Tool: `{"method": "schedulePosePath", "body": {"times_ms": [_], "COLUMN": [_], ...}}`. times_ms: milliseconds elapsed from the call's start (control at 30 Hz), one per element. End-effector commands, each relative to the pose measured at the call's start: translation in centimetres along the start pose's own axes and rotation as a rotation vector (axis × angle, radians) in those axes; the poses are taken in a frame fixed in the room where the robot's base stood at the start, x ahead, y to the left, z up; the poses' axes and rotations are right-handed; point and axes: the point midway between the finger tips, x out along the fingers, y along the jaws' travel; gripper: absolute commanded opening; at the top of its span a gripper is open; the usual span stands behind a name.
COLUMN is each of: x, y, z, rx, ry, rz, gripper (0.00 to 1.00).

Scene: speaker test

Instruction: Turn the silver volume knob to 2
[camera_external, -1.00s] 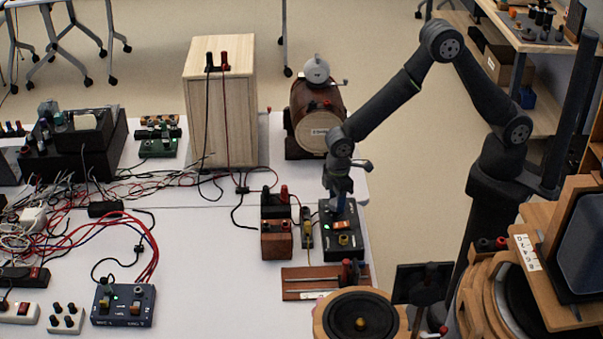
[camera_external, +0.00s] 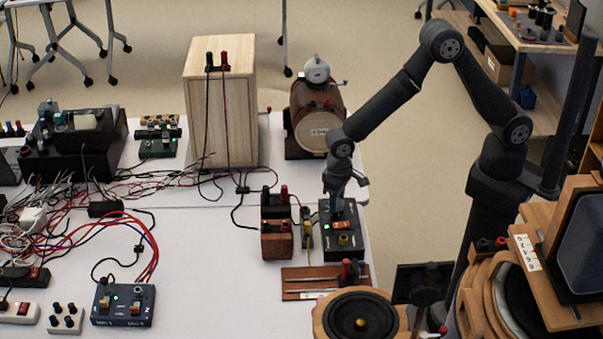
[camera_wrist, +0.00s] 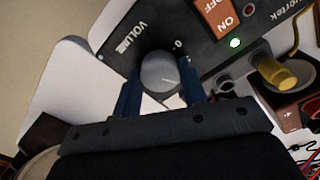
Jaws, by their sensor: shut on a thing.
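The silver volume knob (camera_wrist: 160,72) sits on the dark amplifier box, beside the white word VOLUME in the wrist view. Its white pointer line shows at the lower right of its top. My gripper (camera_wrist: 162,84) is shut on the knob, with one blue finger on each side. In the external view my gripper (camera_external: 338,205) points down at the back of the amplifier box (camera_external: 352,256), and the knob is hidden there. Only a 0 mark can be read near the knob; the 2 mark cannot be made out.
The box has an orange ON switch (camera_wrist: 218,14), a lit green light (camera_wrist: 235,43) and a yellow plug (camera_wrist: 272,72). A small wooden box (camera_external: 276,240) with cables stands to its left. A round wooden speaker (camera_external: 360,322) lies in front, and a barrel (camera_external: 318,122) stands behind.

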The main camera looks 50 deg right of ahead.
Motion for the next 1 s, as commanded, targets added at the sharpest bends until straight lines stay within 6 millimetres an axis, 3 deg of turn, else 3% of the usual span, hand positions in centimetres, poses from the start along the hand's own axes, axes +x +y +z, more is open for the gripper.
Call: {"method": "schedulePosePath", "body": {"times_ms": [767,800,900,1000], "x": [-0.01,-0.01,-0.01,0.00], "y": [0.00,0.00,0.00,0.00], "z": [-0.08,-0.09,-0.07,-0.05], "rx": [0.107,0.107,0.107,0.107], "ry": [0.002,0.002,0.002,0.001], "rz": [-0.001,-0.001,-0.001,-0.001], "gripper": [0.16,0.42,0.60,0.60]}}
